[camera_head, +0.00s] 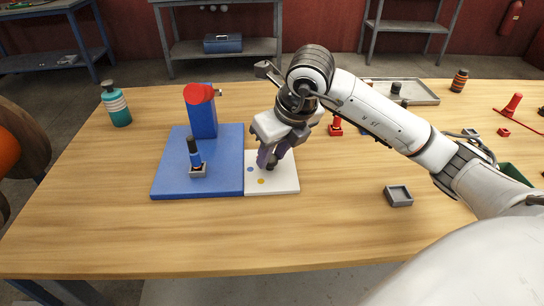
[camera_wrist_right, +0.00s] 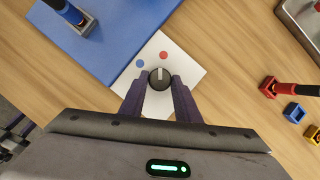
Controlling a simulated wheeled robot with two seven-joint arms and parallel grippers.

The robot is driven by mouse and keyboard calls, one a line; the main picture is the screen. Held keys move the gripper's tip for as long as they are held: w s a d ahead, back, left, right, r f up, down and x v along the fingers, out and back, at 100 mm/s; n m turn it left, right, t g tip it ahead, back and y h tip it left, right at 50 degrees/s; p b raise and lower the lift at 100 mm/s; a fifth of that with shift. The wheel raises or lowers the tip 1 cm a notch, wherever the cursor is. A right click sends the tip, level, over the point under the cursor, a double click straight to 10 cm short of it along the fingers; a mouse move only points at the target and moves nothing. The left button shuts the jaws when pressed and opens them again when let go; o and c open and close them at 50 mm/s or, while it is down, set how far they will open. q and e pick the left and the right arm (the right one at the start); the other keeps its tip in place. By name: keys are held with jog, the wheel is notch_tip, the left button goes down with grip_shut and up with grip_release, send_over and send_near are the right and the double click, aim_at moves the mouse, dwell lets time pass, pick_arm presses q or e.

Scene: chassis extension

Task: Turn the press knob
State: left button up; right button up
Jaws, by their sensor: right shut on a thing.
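The press (camera_head: 203,112) is a blue upright with a red top on a blue base plate (camera_head: 225,160). A white panel (camera_head: 288,182) with coloured dots adjoins the plate's right side. In the head view the gripper (camera_head: 268,162) hides most of the knob. My left gripper is not in view.
A blue and black part (camera_head: 195,155) stands in a small holder on the base plate. A teal bottle (camera_head: 115,104) stands at left. A grey square tray (camera_head: 398,196) lies at right, a larger metal tray (camera_head: 425,97) behind. The front of the table is clear.

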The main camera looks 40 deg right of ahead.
jog(key=n, duration=0.1)
jog(key=n+y+b, duration=0.1)
jog(key=n, duration=0.1)
jog(key=n+b, duration=0.1)
jog(key=shift+d+y, duration=0.25)
jog(key=shift+y, duration=0.15)
jog(key=n+y, duration=0.1)
jog(key=n, duration=0.2)
jog(key=n+g, duration=0.1)
jog(key=n, duration=0.1)
jog(key=shift+w+d+n+y, duration=0.1)
jog(key=shift+w+n+y, duration=0.1)
jog(key=shift+n+y, duration=0.2)
jog(key=shift+g, duration=0.3)
jog(key=o, duration=1)
jog(key=v, duration=1)
jog(key=shift+s+r, duration=0.1)
jog(key=shift+r, duration=0.1)
